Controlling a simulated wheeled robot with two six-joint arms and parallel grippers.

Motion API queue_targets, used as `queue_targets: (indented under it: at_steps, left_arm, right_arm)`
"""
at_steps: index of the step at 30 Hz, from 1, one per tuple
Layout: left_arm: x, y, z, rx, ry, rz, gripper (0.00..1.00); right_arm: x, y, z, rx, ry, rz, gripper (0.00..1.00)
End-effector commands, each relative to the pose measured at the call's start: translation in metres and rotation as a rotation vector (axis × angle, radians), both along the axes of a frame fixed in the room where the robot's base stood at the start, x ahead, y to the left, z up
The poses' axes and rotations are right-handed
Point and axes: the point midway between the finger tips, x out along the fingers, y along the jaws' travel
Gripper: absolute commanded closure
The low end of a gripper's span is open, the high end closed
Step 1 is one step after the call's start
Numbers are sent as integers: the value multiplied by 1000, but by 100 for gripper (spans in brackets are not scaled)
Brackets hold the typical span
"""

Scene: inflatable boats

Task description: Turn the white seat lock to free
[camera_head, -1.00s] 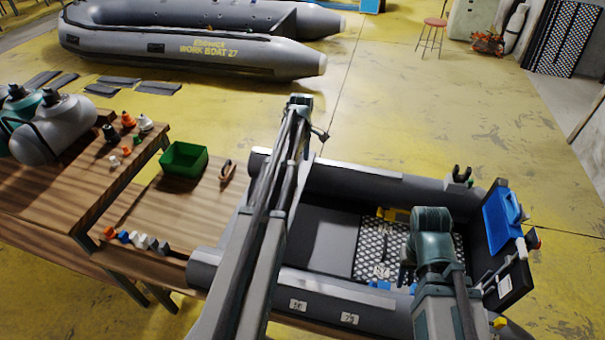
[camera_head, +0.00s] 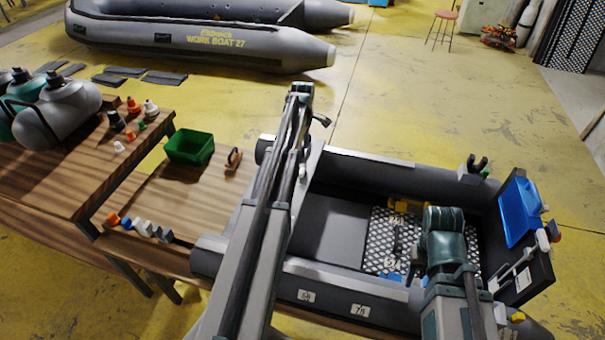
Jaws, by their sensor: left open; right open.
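The small grey inflatable boat (camera_head: 340,268) lies in front of me. Several small white parts show on it, and I cannot tell which is the white seat lock. White lever-like parts (camera_head: 516,266) sit on the dark board at its right end. A white piece (camera_head: 303,171) shows beside my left arm. My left arm reaches up across the boat's left end. My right arm covers part of the boat's right interior. I make out no fingertips of either gripper; they seem hidden behind the arms or out of frame.
A perforated floor panel (camera_head: 380,240) and a yellow part (camera_head: 407,203) are inside the boat. Left is a wooden table (camera_head: 165,212) with a green bin (camera_head: 189,148) and small coloured caps.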

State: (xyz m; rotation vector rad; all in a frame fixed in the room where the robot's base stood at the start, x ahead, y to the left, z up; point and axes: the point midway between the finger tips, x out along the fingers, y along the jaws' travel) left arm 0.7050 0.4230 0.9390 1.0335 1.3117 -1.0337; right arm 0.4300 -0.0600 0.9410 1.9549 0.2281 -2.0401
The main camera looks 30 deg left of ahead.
Motion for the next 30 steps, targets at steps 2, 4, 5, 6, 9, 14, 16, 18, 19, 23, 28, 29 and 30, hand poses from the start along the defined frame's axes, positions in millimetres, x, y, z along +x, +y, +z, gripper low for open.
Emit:
queue_targets:
  at_steps: [2,4,5,6,9,14,16,18,19,23,28,29,30]
  left_arm:
    - [0,0,-19,0,0,0,6]
    - [0,0,-29,0,0,0,6]
    - [0,0,-33,0,0,0,6]
    - [0,0,-39,0,0,0,6]
    - [0,0,-53,0,0,0,6]
    - [0,0,-74,0,0,0,6]
    - [0,0,-81,0,0,0,6]
    - [0,0,-86,0,0,0,6]
    - [0,0,-88,0,0,0,6]
    - [0,0,-89,0,0,0,6]
    - [0,0,-88,0,0,0,6]
    - [0,0,-88,0,0,0,6]
    - [0,0,-88,0,0,0,10]
  right_arm:
    - [0,0,-19,0,0,0,50]
    - [0,0,-29,0,0,0,50]
    - [0,0,-33,0,0,0,50]
    - [0,0,-39,0,0,0,50]
    - [0,0,-53,0,0,0,50]
    - [0,0,-74,0,0,0,50]
    - [0,0,-81,0,0,0,50]
    - [0,0,-86,0,0,0,50]
    - [0,0,-88,0,0,0,50]
    - [0,0,-90,0,0,0,50]
    - [0,0,-88,0,0,0,50]
    - [0,0,-88,0,0,0,50]
    - [0,0,-88,0,0,0,50]
